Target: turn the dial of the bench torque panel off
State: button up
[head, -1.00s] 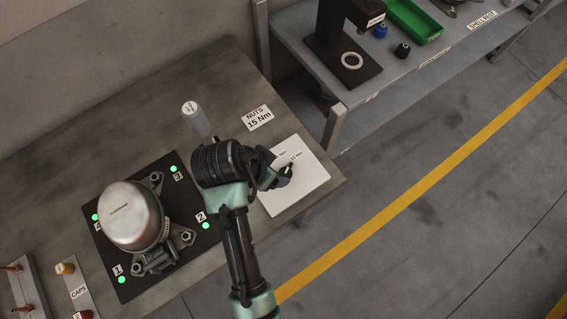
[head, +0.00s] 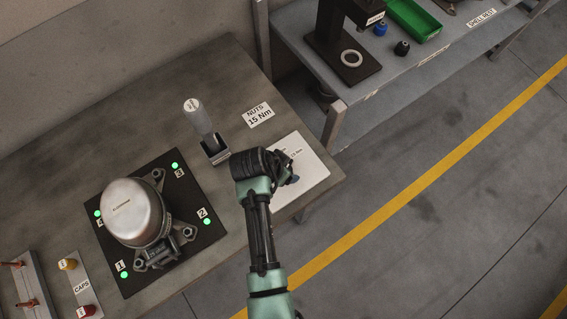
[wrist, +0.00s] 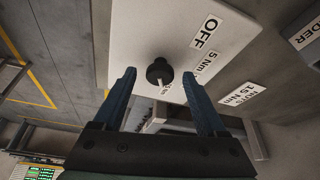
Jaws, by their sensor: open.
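The bench torque panel (head: 312,172) is a white plate at the right end of the bench, partly hidden by my arm in the head view. In the wrist view the panel (wrist: 140,30) fills the upper middle, with labels reading OFF and 5 Nm. Its black dial (wrist: 159,70) has a pale pointer directed toward the bottom of the picture, away from the OFF label (wrist: 208,30). My gripper (wrist: 160,85) is open, with one blue finger on each side of the dial and visible gaps. In the head view my gripper (head: 292,180) is over the panel, and the dial is hidden.
A silver compressor (head: 133,215) stands on a black pallet (head: 128,285) with green lights to the left. A grey-handled tool (head: 199,117) stands in a holder behind my arm. A NUTS 15 Nm sign (head: 258,116) lies beside the panel. A second bench (head: 400,75) is at upper right.

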grip_shut()
